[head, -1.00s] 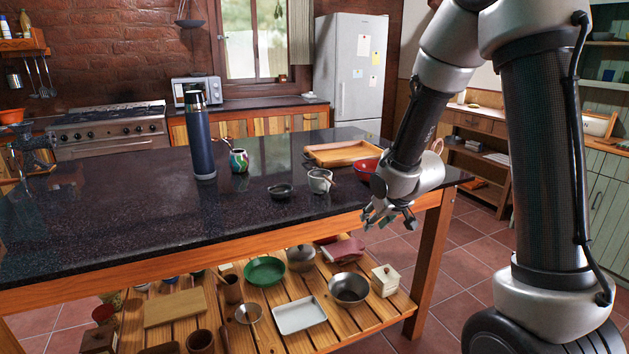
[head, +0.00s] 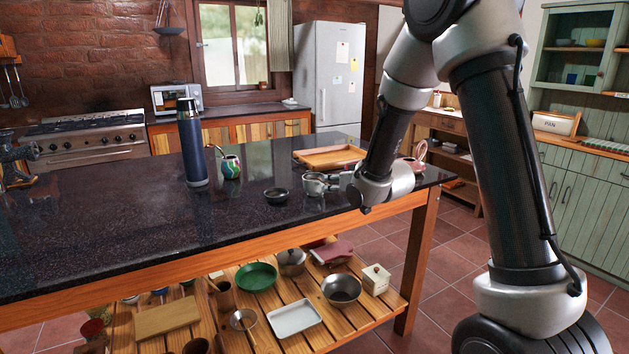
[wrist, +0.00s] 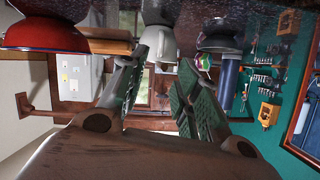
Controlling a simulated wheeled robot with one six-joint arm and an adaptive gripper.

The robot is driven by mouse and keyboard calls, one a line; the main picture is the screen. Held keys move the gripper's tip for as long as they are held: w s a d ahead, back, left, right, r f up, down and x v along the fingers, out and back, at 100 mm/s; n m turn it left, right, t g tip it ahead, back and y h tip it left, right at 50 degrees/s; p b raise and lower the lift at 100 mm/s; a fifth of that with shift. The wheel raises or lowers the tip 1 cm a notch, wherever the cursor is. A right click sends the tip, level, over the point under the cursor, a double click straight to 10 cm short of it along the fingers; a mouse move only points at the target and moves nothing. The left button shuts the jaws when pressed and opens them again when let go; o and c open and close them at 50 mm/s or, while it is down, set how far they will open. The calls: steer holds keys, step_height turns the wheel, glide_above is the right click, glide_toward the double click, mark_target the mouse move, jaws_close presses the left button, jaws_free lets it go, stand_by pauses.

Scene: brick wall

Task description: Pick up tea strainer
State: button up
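I cannot surely tell which thing is the tea strainer. A grey metal cup-like thing (head: 314,184) stands on the dark tabletop, just left of my gripper (head: 343,184). In the wrist view, a pale cup-like thing (wrist: 161,44) shows beyond and between the open fingers of my gripper (wrist: 168,62). A grey rounded thing (wrist: 157,11) is nearer, cut off by the top edge. My gripper is open, low over the table's right part, with nothing seen between its fingers. A round, long-handled piece (head: 243,319) lies on the lower shelf.
A small dark bowl (head: 276,195), a patterned gourd cup (head: 231,167) and a tall blue flask (head: 192,145) stand to the left. A wooden tray (head: 328,157) lies behind. A red bowl (wrist: 50,36) is close by. The table's left part is mostly clear.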

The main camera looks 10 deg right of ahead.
steer(key=x, duration=0.4)
steer(key=shift+a+f, duration=0.15)
jaws_close()
